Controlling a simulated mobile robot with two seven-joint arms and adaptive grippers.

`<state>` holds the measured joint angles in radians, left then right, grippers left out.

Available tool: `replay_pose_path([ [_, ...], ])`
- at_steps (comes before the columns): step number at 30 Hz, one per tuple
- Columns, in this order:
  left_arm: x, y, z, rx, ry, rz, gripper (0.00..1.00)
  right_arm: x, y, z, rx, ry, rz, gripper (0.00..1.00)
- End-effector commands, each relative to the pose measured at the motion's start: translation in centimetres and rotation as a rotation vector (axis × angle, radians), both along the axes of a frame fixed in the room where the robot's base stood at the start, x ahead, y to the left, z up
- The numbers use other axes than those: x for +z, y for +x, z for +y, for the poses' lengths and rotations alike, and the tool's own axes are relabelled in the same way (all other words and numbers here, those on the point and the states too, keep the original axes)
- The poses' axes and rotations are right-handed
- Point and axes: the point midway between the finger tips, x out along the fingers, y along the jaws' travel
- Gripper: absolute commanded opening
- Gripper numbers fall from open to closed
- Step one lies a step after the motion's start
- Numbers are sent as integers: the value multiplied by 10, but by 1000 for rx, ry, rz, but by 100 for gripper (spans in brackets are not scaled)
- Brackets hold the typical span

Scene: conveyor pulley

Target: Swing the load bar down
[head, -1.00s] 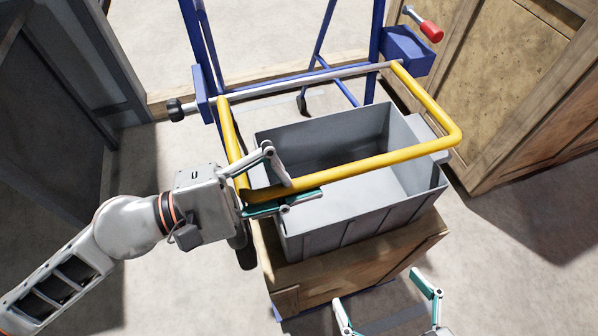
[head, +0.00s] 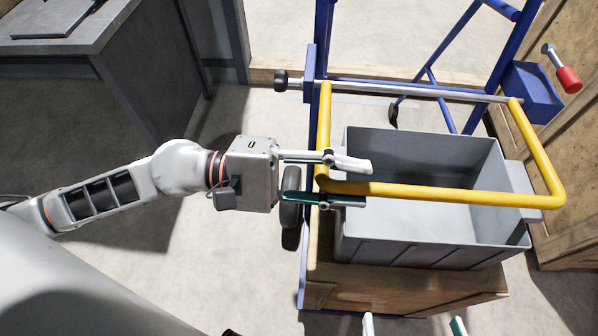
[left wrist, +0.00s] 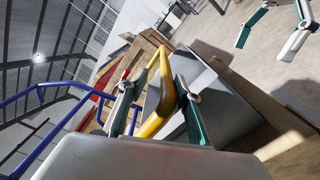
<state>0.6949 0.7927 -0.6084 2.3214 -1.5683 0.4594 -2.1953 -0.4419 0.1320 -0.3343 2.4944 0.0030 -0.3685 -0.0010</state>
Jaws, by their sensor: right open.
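The load bar (head: 430,193) is a yellow U-shaped frame hinged on a grey rod of the blue stand. In the head view its front run spans above the grey crate. My left gripper (head: 352,183) comes in from the left at the bar's front left corner. Its fingers are apart, one on each side of the bar, with a gap visible. The left wrist view also shows the yellow bar (left wrist: 157,122) between the two spread fingers. My right gripper (head: 413,326) is open and empty at the bottom edge, mostly cut off. It also shows top right in the left wrist view.
The grey crate (head: 400,225) stands on a wooden box (head: 400,288) under the bar. The blue stand (head: 312,65) carries a black knob (head: 281,80) and a red-handled crank (head: 568,79). A grey table (head: 80,42) is at the far left, with wooden crates at right.

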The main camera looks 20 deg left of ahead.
Motion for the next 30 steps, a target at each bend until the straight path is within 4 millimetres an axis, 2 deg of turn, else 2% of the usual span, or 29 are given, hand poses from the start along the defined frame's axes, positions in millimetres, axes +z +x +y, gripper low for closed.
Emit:
replay_pose_path([
  [6, -2, -11, 36, 3, 2, 5, 32, 0, 0, 0, 0, 0, -1, 100],
  [13, -1, -20, 60, 2, 1, 4, 32, 0, 0, 0, 0, 0, 0, 100],
  [18, -1, -22, 69, 1, 0, 2, 32, 0, 0, 0, 0, 0, 0, 100],
  [28, 0, -23, 71, 0, 0, 0, 32, 0, 0, 0, 0, 0, -1, 100],
  [29, 0, -23, 71, 0, 0, 0, 29, 0, 0, 0, 0, 0, -1, 100],
  [30, 0, -23, 71, 0, -1, 2, 19, 0, 0, 0, 0, 0, -1, 100],
])
